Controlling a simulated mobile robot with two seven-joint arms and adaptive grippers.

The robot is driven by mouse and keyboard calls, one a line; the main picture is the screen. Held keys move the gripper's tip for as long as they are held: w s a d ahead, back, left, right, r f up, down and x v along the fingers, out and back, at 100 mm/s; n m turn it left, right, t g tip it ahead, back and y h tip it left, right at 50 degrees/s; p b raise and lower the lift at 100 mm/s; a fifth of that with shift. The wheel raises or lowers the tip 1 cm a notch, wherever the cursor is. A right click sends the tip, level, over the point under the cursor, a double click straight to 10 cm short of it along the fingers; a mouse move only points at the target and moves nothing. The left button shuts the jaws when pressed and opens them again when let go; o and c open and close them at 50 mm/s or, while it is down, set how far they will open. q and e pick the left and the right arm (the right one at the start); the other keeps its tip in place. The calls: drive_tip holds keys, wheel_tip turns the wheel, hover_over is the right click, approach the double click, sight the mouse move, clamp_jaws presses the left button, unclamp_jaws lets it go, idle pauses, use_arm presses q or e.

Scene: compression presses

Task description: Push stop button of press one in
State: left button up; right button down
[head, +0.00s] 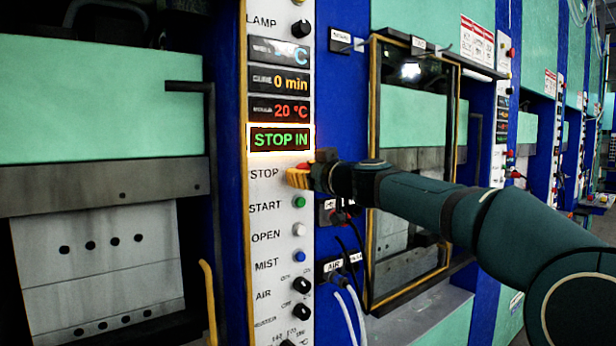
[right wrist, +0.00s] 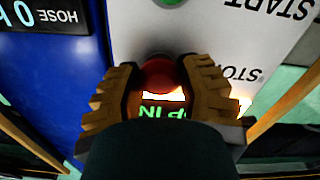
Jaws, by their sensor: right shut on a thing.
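The control panel (head: 280,220) of the nearest press is a light strip with labels. Its red stop button (right wrist: 158,73) sits between the two fingers of my right gripper (right wrist: 160,95) in the right wrist view. In the head view the yellow-brown fingers of my right gripper (head: 300,178) are at the panel beside the STOP label, and they hide most of the button. The gripper is shut on the button. A lit display (head: 280,139) above it reads STOP IN in green with a glowing orange border. My left gripper is not in view.
Below are a green start button (head: 299,202), a white open button (head: 299,229), a blue mist button (head: 299,256) and black knobs (head: 302,284). A framed glass door (head: 412,100) stands right of the panel, behind my right arm. Further presses recede to the right.

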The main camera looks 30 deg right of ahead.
drive_tip(key=c, duration=0.5)
unclamp_jaws()
drive_tip(key=shift+w, duration=0.1)
drive_tip(key=shift+c, duration=0.2)
drive_tip(key=shift+o, duration=0.3)
drive_tip(key=shift+w, duration=0.1)
drive_tip(key=s, duration=1.2)
drive_tip(key=shift+d, duration=0.45)
